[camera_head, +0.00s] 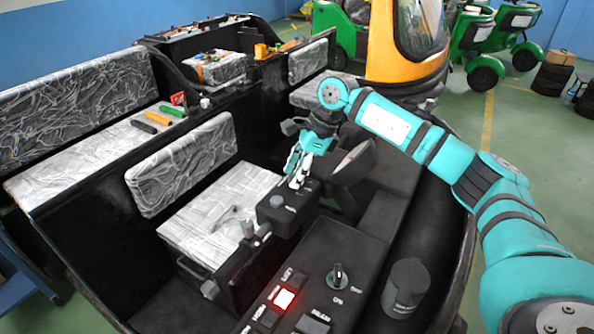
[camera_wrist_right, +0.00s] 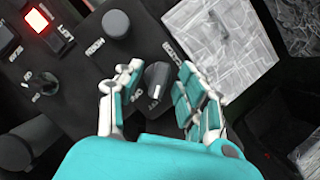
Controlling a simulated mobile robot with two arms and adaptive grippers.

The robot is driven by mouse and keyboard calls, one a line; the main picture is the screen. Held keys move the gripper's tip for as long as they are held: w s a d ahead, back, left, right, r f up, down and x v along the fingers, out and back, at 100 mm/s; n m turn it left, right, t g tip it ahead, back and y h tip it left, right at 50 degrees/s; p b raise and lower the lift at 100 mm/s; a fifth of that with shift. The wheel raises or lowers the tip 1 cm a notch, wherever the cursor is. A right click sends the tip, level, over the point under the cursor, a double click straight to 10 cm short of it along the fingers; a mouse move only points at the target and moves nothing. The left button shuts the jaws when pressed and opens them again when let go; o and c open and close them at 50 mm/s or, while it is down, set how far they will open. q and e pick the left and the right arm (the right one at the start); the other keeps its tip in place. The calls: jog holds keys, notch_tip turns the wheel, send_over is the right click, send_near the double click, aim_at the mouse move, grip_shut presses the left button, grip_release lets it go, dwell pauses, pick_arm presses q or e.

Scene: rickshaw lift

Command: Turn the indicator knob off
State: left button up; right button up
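A dark grey rotary knob (camera_wrist_right: 157,78) sits on the black console in the right wrist view, with small white lettering around it that I cannot read fully. It lies between the two fingers of my right gripper (camera_wrist_right: 161,72), with a visible gap on each side. In the head view my right gripper (camera_head: 302,165) is over the far end of the small console, and its hand hides this knob. A second black knob (camera_head: 338,275) with ON and OFF marks is on the nearer panel; it also shows in the right wrist view (camera_wrist_right: 40,85). My left gripper is not in view.
A round grey button (camera_head: 277,201) is close beside the gripper. A red lit button (camera_head: 284,298) and a dark cylinder (camera_head: 406,285) are on or beside the nearer panel. Plastic-covered seats (camera_head: 215,225) lie to the left. A lever (camera_head: 249,230) stands near the console.

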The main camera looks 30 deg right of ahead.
grip_shut()
jog(key=shift+s+f+m+t+h+b, duration=0.15)
jog(key=shift+m+t+h+b, duration=0.3)
jog(key=shift+m+b, duration=0.8)
jog(key=shift+a+m+t+h+b, duration=0.1)
jog(key=shift+m+t+h+b, duration=0.35)
jog(key=shift+m+b, duration=1.2)
jog(key=shift+m+p, duration=0.3)
jog(key=shift+m, duration=0.3)
grip_release()
